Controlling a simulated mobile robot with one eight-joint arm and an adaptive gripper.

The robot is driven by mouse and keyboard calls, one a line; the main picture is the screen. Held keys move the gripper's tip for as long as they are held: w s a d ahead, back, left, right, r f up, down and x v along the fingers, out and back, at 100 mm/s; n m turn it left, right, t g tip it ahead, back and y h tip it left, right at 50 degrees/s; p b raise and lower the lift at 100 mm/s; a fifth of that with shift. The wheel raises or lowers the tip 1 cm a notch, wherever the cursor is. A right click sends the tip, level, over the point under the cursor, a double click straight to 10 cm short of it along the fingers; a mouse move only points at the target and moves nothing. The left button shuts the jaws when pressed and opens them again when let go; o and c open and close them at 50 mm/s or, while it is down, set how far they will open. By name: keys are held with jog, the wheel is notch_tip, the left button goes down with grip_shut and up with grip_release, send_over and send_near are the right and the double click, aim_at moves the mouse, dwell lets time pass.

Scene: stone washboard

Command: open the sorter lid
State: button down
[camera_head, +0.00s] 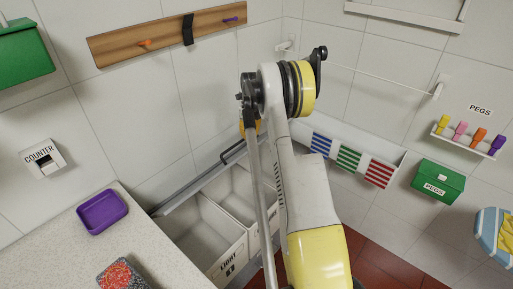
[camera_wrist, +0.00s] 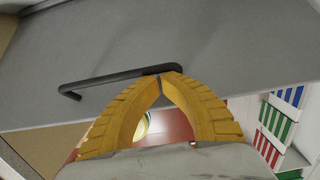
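The sorter lid is a grey panel (camera_wrist: 215,40) that fills the upper part of the wrist view. A black bar handle (camera_wrist: 105,82) runs across it. In the head view the handle (camera_head: 231,151) shows left of my arm, above the open-topped sorter bins (camera_head: 205,232); the lid seems raised at their back. My gripper (camera_wrist: 161,77) has yellow ribbed fingers whose tips come together at the right part of the handle. Whether they touch or grip the bar is unclear.
A counter (camera_head: 150,255) with a purple tray (camera_head: 102,211) and a speckled item (camera_head: 122,275) stands at left. Blue, green and red striped panels (camera_head: 348,159) line the right wall. A green pegs box (camera_head: 437,186) and a peg shelf (camera_head: 463,144) are further right.

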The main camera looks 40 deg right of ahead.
jog(key=w+a+r+p, duration=0.1)
jog(key=w+r, duration=0.4)
jog(key=w, duration=0.5)
jog(key=shift+p, duration=0.9)
notch_tip(320, 180, up, 12)
jog(key=shift+s, duration=0.3)
jog(key=s+a+r+n+t+b, duration=0.1)
jog(key=s+a+r+n, duration=0.3)
jog(key=a+n, duration=0.3)
jog(key=s+a+r+n+t+b, duration=0.1)
jog(key=s+a+r+n, duration=0.3)
jog(key=a, duration=0.6)
jog(key=s+a+r+n+t+b, duration=0.1)
jog(key=s+a+r+n+b, duration=0.15)
jog(key=a+r+n, duration=0.4)
jog(key=s+a+f+n+t, duration=0.1)
jog(key=s+a+f+n, duration=0.4)
jog(key=s, duration=0.3)
jog(key=s+a+f+n+t+b, duration=0.1)
jog(key=s+a+f+n, duration=0.4)
jog(key=s, duration=0.3)
jog(key=s+a+f+n+t+b, duration=0.1)
jog(key=s+a+f+n, duration=0.3)
jog(key=s, duration=0.5)
jog(key=a+n, duration=0.2)
jog(key=n, duration=0.1)
jog(key=shift+a+f+n+t, duration=0.3)
jog(key=shift+f+n, duration=0.05)
jog(key=shift+f, duration=0.05)
